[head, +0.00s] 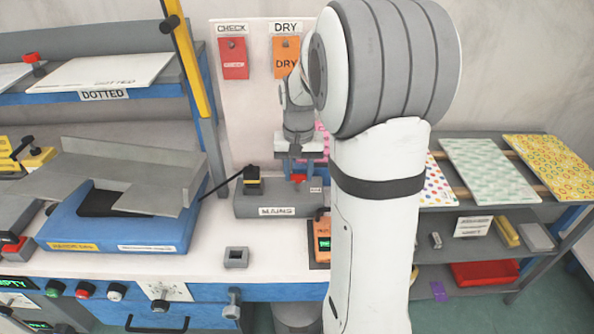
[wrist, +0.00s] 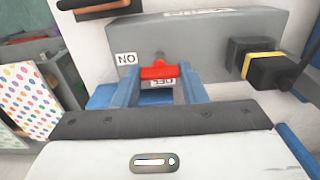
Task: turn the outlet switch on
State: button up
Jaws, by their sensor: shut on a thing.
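The grey outlet box (head: 254,208), labelled MAINS, stands on the white bench top in the head view. Its red switch (head: 298,179) is on the right part of the box, with a small label just right of it. My gripper (head: 303,172) reaches down over the switch. In the wrist view the red switch (wrist: 158,70) sits between the two blue fingers, and my gripper (wrist: 157,84) is shut on it. An ON label (wrist: 126,59) is left of the switch, and an OFF label (wrist: 161,82) shows between the fingers. Which way the switch is tilted is hard to tell.
A black and yellow plug (head: 253,183) with a black cable is in the box's left part. A blue machine (head: 120,222) stands left. A small grey square part (head: 236,257) lies in front.

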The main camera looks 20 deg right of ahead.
jog(key=shift+w+r, duration=0.15)
jog(key=o, duration=1)
jog(key=shift+r, duration=3.8)
